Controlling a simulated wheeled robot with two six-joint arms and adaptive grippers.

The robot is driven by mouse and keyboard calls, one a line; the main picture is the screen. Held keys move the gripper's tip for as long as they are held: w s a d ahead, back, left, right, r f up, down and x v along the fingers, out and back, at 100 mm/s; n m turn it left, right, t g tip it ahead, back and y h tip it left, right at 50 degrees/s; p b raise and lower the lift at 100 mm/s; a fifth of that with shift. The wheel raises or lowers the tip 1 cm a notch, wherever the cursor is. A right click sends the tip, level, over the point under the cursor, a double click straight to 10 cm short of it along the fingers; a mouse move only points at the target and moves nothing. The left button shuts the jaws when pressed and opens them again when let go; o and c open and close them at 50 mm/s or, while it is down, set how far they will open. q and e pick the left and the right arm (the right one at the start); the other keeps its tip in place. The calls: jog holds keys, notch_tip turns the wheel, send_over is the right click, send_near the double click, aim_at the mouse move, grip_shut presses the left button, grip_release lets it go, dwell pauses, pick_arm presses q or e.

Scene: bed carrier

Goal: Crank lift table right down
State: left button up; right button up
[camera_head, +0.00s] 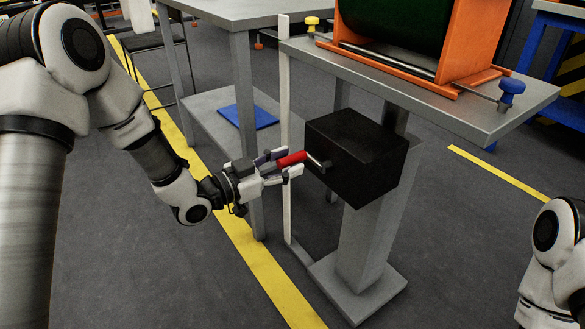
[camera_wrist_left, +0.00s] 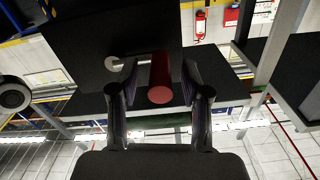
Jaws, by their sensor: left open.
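The lift table (camera_head: 462,117) stands right of centre in the head view, with a grey top on a single column. A black box (camera_head: 362,160) sits under its top. A crank with a red handle (camera_head: 291,159) sticks out from the box's left face. My left gripper (camera_head: 287,165) is open at the red handle. In the left wrist view the red handle (camera_wrist_left: 160,80) lies between the two open fingers (camera_wrist_left: 160,95), and its metal crank arm (camera_wrist_left: 116,64) shows behind it. I cannot tell whether the fingers touch it. My right gripper is out of view.
An orange frame (camera_head: 465,45) with a dark green roll stands on the lift table's top. A blue knob (camera_head: 512,88) and a yellow knob (camera_head: 312,23) sit at its edges. A thin white upright post (camera_head: 286,130) stands close behind my left gripper. A grey workbench (camera_head: 235,14) is behind.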

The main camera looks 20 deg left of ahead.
pick_arm(q)
jog(key=shift+x, duration=0.95)
grip_shut()
